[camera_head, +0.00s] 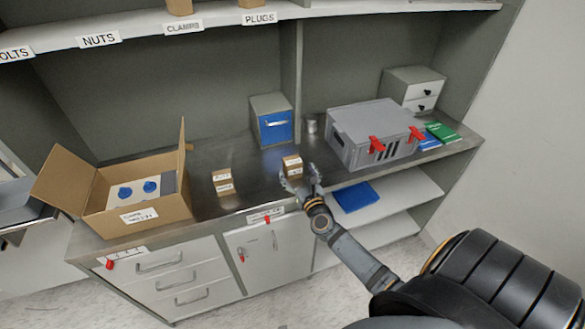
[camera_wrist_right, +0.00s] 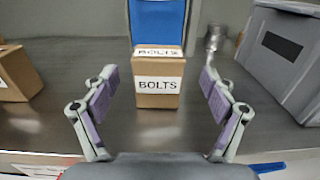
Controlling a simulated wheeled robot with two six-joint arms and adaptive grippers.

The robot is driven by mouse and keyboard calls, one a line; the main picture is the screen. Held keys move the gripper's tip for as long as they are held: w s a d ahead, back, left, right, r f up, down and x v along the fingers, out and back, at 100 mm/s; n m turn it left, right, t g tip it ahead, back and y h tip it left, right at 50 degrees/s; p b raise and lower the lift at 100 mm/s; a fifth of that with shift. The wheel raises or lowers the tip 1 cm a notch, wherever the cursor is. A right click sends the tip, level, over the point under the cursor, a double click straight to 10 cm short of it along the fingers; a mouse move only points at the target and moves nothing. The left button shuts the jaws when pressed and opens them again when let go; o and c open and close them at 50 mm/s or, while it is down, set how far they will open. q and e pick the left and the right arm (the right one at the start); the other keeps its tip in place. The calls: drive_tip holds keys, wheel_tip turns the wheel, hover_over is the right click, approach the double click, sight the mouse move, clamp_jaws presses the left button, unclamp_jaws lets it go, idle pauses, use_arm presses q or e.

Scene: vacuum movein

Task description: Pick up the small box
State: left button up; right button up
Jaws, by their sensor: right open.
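A small brown cardboard box (camera_head: 292,166) with a white label stands on the metal counter. In the right wrist view the box (camera_wrist_right: 158,99) reads BOLTS on its label and stands upright between the open fingers, just ahead of the palm. My right gripper (camera_head: 303,184) is open at the counter's front part, right by this box; in the wrist view its fingers (camera_wrist_right: 158,85) flank the box with a gap on each side. A second small brown box (camera_head: 223,182) stands farther left on the counter, partly seen in the wrist view (camera_wrist_right: 17,74). My left gripper is not in view.
A blue-fronted bin (camera_head: 271,120) stands behind the box, with a small metal cylinder (camera_head: 311,125) beside it. A grey case (camera_head: 345,143) with red latches is to the right. An open carton (camera_head: 117,221) is at the left. Bare counter (camera_head: 253,177) lies between the small boxes.

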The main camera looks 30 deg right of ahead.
sight(295, 168)
drive_tip(key=x, duration=0.4)
drive_tip(key=shift+w+f, duration=0.1)
drive_tip(key=shift+w, duration=0.3)
drive_tip(key=shift+s, duration=0.15)
drive_tip(key=shift+c, duration=1)
drive_tip(key=c, duration=1.2)
